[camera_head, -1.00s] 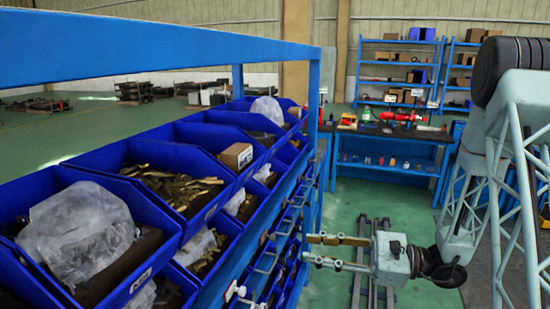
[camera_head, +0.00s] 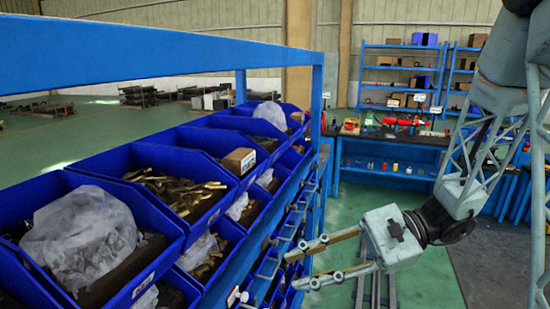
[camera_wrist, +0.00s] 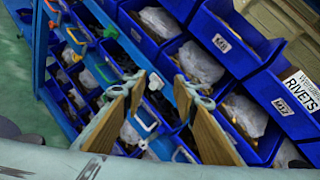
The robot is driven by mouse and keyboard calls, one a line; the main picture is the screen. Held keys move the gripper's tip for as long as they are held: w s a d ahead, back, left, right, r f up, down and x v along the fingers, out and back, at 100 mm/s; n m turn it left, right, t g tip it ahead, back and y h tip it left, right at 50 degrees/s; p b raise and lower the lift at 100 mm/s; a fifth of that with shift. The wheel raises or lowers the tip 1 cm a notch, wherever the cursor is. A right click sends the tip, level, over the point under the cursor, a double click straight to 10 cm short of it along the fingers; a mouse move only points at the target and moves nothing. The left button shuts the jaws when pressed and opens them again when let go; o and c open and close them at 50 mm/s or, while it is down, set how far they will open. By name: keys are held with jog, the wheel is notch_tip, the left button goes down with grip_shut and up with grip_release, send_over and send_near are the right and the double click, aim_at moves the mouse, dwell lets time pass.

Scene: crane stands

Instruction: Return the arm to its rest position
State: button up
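My gripper (camera_head: 289,269) is at the lower middle of the head view, beside the right side of the blue bin rack (camera_head: 130,50). Its two fingers point left toward the rack and stand apart, with nothing between them. The gripper is slightly tilted, and my arm rises from it to the upper right. In the wrist view, my gripper (camera_wrist: 146,76) shows both wood-coloured fingers with an empty gap, facing the blue bins. I cannot tell from the frames whether the fingertips touch the rack.
The rack holds several blue bins with metal parts and plastic bags. In the wrist view, one bin carries a RIVETS label (camera_wrist: 300,88). A blue workbench (camera_head: 390,140) and shelves (camera_head: 400,67) stand at the back. Green floor (camera_head: 355,200) lies open between rack and bench.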

jog(key=s+d+r+n+h, duration=0.3)
jog(key=s+n+h, duration=0.15)
jog(key=s, duration=0.45)
jog(key=s+d+r+n+h, duration=0.25)
jog(key=s+h, duration=0.25)
jog(key=s, duration=0.5)
jog(key=s+d+r+n+t+h, duration=0.4)
jog(key=d+r+t+h, duration=0.1)
jog(key=d, duration=0.4)
jog(key=shift+d+r, duration=0.3)
jog(key=shift+d, duration=0.05)
dwell(0.4)
jog(key=shift+a, duration=0.1)
dwell(1.3)
